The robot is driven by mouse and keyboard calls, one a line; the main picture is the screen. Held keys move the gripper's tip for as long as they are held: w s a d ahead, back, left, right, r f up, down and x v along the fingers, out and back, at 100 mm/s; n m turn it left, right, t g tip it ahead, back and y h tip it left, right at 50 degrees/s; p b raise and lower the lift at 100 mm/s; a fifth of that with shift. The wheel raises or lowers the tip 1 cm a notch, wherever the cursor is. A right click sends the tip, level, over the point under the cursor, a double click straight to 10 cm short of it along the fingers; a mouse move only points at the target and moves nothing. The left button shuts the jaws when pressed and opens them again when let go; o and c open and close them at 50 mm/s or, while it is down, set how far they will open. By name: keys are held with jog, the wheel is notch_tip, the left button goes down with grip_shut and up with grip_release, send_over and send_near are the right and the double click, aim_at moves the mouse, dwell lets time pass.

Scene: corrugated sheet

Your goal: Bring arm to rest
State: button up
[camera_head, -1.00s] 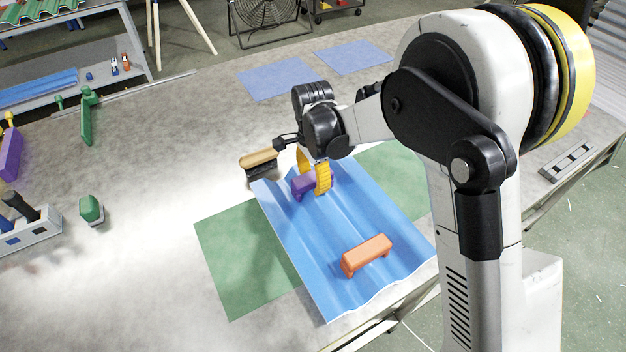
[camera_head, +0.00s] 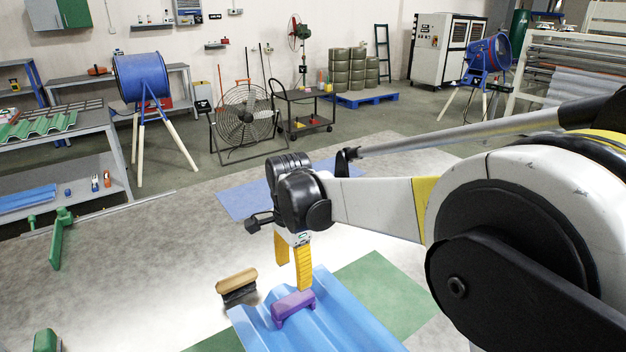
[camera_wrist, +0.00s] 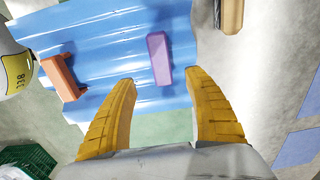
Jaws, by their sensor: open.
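My gripper (camera_head: 293,264) has two yellow fingers spread apart with nothing between them. It hangs above the far end of the blue corrugated sheet (camera_head: 342,318). A purple block (camera_head: 293,308) rests on the sheet just below the fingers. The wrist view shows the open fingers (camera_wrist: 163,115) with the purple block (camera_wrist: 159,59) on the sheet beyond them, apart from both. An orange block (camera_wrist: 63,78) sits on the sheet at the left of the wrist view; the head view does not show it.
A wooden-handled brush (camera_head: 238,287) lies on the table left of the sheet. Green mats (camera_head: 385,290) show beneath the sheet, and a blue mat (camera_head: 240,202) lies behind my gripper. A green clamp-like tool (camera_head: 60,237) stands at the left. The table's left middle is clear.

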jog(key=s+d+r+n+t, duration=0.2)
jog(key=s+d+r, duration=0.2)
jog(key=d, duration=0.4)
jog(key=s+d+r+n+t, duration=0.1)
jog(key=s+d+r+n, duration=0.25)
jog(key=d, duration=0.35)
jog(key=s+d+f+n+t, duration=0.1)
jog(key=s+d+n+t, duration=0.3)
jog(key=s+d, duration=0.7)
jog(key=shift+n, duration=0.45)
jog(key=shift+s+f, duration=0.1)
